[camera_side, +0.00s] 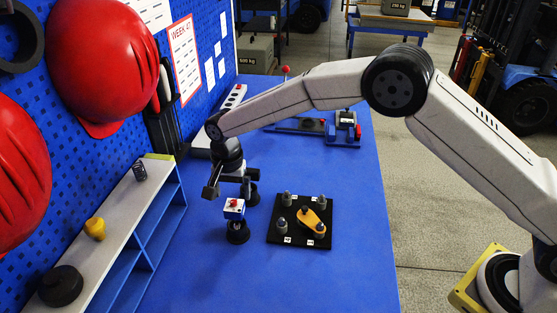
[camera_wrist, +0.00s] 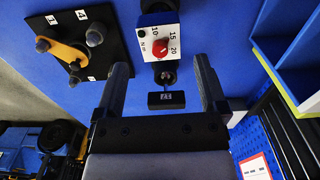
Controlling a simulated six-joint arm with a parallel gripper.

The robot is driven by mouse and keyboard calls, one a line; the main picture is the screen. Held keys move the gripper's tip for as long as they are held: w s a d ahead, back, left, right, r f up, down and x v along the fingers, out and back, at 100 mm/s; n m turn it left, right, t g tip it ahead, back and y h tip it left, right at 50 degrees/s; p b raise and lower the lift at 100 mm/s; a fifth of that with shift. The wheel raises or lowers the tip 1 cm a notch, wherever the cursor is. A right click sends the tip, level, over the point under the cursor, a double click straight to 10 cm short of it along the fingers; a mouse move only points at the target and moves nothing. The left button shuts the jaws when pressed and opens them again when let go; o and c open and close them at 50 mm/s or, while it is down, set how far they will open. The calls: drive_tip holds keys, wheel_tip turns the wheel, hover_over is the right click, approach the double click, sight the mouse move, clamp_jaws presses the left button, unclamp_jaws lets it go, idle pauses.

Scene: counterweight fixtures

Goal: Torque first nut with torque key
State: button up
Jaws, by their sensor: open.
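The torque key stands upright on the blue bench; its white dial box (camera_side: 234,207) has a red knob. My gripper (camera_side: 230,190) is open above and around the key's upper end. In the wrist view its fingers (camera_wrist: 162,68) stand on either side, apart from the key. A black plate (camera_side: 275,235) carries several grey nuts (camera_side: 321,229) and an orange piece (camera_side: 309,218).
A shelf (camera_side: 126,195) with a yellow object (camera_side: 95,229) and a black disc (camera_side: 61,286) stands at the left. Red helmets (camera_side: 103,62) hang on the blue pegboard above. A fixture with red and blue parts (camera_side: 345,128) lies farther back. The bench's front is clear.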

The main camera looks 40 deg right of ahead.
sight(233, 202)
drive_tip(key=shift+f, duration=3.4)
clamp_jaws()
